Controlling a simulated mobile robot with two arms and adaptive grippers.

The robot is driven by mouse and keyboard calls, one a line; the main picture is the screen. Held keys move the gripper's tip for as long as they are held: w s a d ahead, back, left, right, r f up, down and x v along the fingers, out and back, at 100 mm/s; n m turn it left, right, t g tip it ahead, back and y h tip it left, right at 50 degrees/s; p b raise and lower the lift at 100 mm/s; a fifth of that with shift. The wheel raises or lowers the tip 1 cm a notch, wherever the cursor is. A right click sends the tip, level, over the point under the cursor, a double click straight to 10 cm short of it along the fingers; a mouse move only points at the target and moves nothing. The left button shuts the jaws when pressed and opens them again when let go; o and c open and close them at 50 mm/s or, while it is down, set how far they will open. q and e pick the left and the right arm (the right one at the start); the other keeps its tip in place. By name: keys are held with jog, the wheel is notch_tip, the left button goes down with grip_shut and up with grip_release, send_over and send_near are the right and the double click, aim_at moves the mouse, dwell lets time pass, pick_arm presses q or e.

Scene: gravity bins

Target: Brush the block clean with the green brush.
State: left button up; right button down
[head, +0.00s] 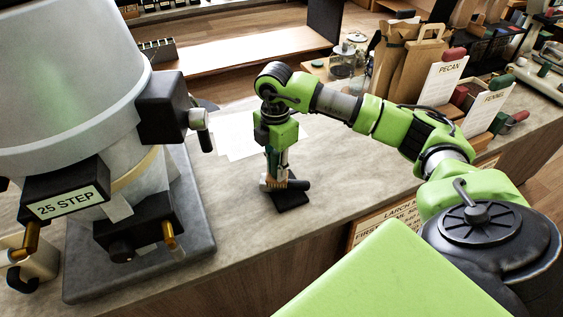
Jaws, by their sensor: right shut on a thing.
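My right gripper (277,163) reaches down over the counter and is shut on a narrow upright thing with dark green on it, which looks like the green brush (271,156). My fingers hide much of it. Just below is a tan part (266,183), perhaps its bristles, beside a dark cylinder lying sideways. Under them a black, flat-based piece (291,200), which may be the block, rests on the counter. Whether the brush touches it I cannot tell. My left gripper is not in view.
A large grinder (87,90) labelled 25 STEP stands on a grey slab at the left. White paper (236,136) lies behind my gripper. Paper bags (412,62), glass jars and scoops with PECAN and FENNEL cards stand at the back right. The counter in front is clear.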

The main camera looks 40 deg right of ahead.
jog(key=shift+w+a, duration=0.55)
jog(key=shift+w+a, duration=0.95)
jog(key=shift+a, duration=0.15)
jog(key=shift+w+r+p, duration=0.1)
jog(key=shift+r+p, duration=0.35)
jog(key=shift+r, duration=0.25)
jog(key=shift+r, duration=0.1)
